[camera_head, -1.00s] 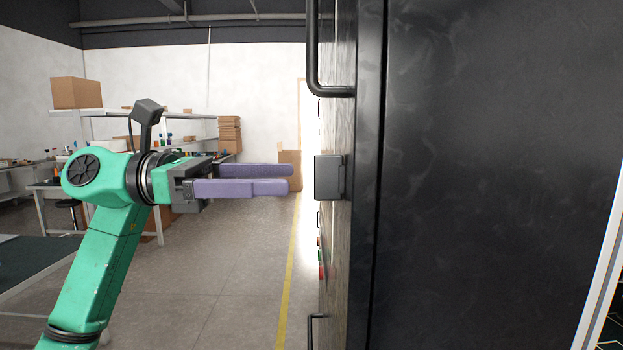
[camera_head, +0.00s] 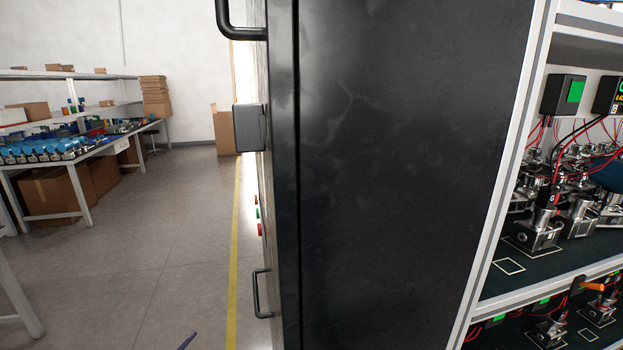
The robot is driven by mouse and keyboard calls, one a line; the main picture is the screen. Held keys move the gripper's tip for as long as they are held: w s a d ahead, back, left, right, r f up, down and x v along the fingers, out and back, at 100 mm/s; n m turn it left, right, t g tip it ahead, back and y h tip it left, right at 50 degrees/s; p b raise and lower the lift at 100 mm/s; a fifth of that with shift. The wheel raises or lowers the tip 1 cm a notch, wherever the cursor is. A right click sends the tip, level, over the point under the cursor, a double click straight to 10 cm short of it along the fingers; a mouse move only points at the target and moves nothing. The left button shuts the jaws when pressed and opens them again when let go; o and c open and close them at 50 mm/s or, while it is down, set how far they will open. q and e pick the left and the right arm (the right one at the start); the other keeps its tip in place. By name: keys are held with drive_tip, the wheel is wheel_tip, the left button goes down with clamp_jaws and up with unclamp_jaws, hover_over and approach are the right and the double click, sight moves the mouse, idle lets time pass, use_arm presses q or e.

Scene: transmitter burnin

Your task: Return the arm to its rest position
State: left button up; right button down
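My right gripper and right arm are not in view.
A tall dark cabinet (camera_head: 395,180) with black handles (camera_head: 261,295) fills the middle. At right, a white-framed rack (camera_head: 500,200) holds metal devices with red wires. At left stand a workbench (camera_head: 80,150) and cardboard boxes. The grey floor (camera_head: 150,240) between is clear.

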use_arm(q)
drive_tip(key=s+f+n+g+y, duration=0.2)
drive_tip(key=s+f+n+g, duration=0.5)
drive_tip(key=s+f, duration=1.65)
drive_tip(key=s+d+f+g, duration=0.1)
drive_tip(key=s+f+g, duration=0.1)
drive_tip(key=s, duration=0.6)
drive_tip(key=s+d+f+n+g, duration=0.1)
drive_tip(key=s+d+f+g, duration=0.1)
drive_tip(key=s, duration=0.6)
drive_tip(key=s+d+f+g, duration=0.1)
drive_tip(key=s+f, duration=0.3)
drive_tip(key=s, duration=0.4)
drive_tip(key=shift+s+d+f+n+g, duration=0.2)
drive_tip(key=shift+n+g, duration=0.2)
drive_tip(key=shift+g, duration=0.5)
